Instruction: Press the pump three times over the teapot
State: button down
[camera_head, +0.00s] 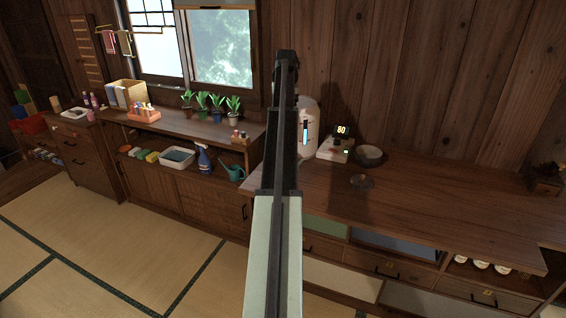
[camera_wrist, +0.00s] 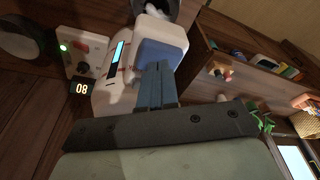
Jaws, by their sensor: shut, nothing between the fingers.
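A white pump pot (camera_head: 309,125) stands on the wooden counter, partly hidden behind my arm. In the wrist view the pump pot (camera_wrist: 108,95) has a lit blue strip and a blue press plate (camera_wrist: 160,52) on top. My gripper (camera_wrist: 155,66) is shut and empty, its fingertips in front of the plate's near edge; I cannot tell whether they touch it. A dark round vessel (camera_wrist: 186,12), possibly the teapot, is cut off at the wrist view's top edge beside the white spout. No teapot is clearly visible in the head view, where my arm covers that area.
A control box (camera_head: 335,149) with a display reading 80 stands right of the pump pot. A grey bowl (camera_head: 369,155) and a small dark round item (camera_head: 361,181) are farther right. The right of the counter is mostly clear. Plants (camera_head: 217,105) and a spray bottle (camera_head: 203,158) are left.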

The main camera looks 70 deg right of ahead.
jog(key=shift+f, duration=0.75)
jog(key=shift+d+v, duration=0.2)
jog(key=shift+v, duration=1.05)
jog(key=shift+w+r, duration=0.15)
jog(key=v, duration=0.3)
jog(key=d+v, duration=0.1)
jog(key=v, duration=0.1)
jog(key=shift+w+r, duration=0.25)
jog(key=shift+r, duration=0.25)
dwell(0.3)
